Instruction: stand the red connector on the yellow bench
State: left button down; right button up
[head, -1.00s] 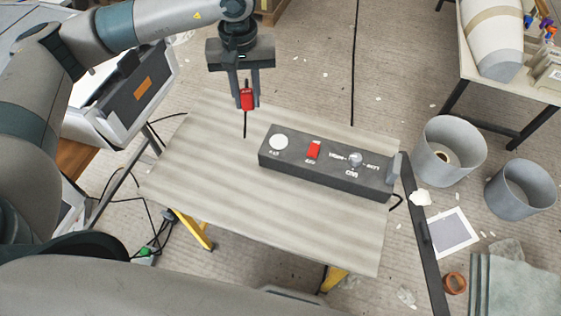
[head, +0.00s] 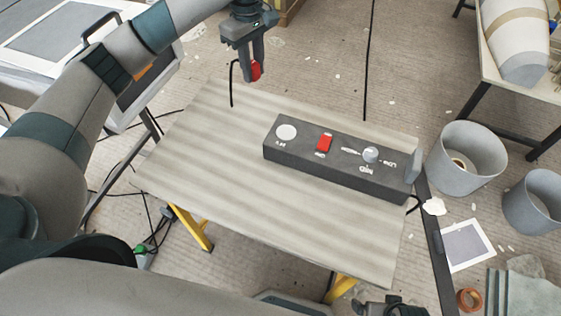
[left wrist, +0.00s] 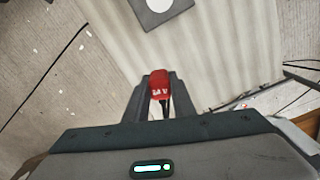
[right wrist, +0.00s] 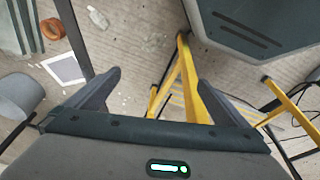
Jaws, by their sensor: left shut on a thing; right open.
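The red connector (head: 256,70) is in my left gripper (head: 252,76), which is shut on it above the far left edge of the yellow bench (head: 195,175). A thin black cable hangs to the left of the gripper. The left wrist view shows the connector (left wrist: 160,84) between the fingers, with the bench top (left wrist: 225,60) beyond it. The bench has a pale wooden top and yellow legs. My right gripper is low at the bottom edge of the head view; in the right wrist view it (right wrist: 155,88) is open and empty, near a yellow leg (right wrist: 184,75).
A dark control box (head: 335,160) with a red switch, a white disc and a knob sits on the bench's right half. The bench's left and front are clear. Grey buckets (head: 466,158) stand on the floor at right. A black cable hangs behind the bench.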

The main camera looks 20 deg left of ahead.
pick_arm(q)
jog(key=shift+w+a+f, duration=0.2)
jog(key=shift+a+f, duration=0.05)
jog(key=shift+f, duration=0.3)
jog(key=a+f+n+b, duration=0.1)
jog(key=w+a+f+n+b, duration=0.1)
jog(key=f, duration=0.1)
jog(key=w+a+f+n+b, duration=0.1)
jog(key=n, duration=0.1)
jog(key=shift+f, duration=0.2)
pick_arm(e)
notch_tip(320, 180, down, 17)
jog(key=s, duration=0.2)
jog(key=shift+r, duration=0.2)
pick_arm(q)
jog(key=shift+a, duration=0.1)
jog(key=p, duration=0.1)
send_over(219, 101)
notch_tip(219, 101, down, 7)
pick_arm(e)
jog(key=f, duration=0.1)
jog(key=s+f, duration=0.1)
jog(key=f, duration=0.1)
jog(key=shift+s+d, duration=0.1)
jog(key=shift+d, duration=0.05)
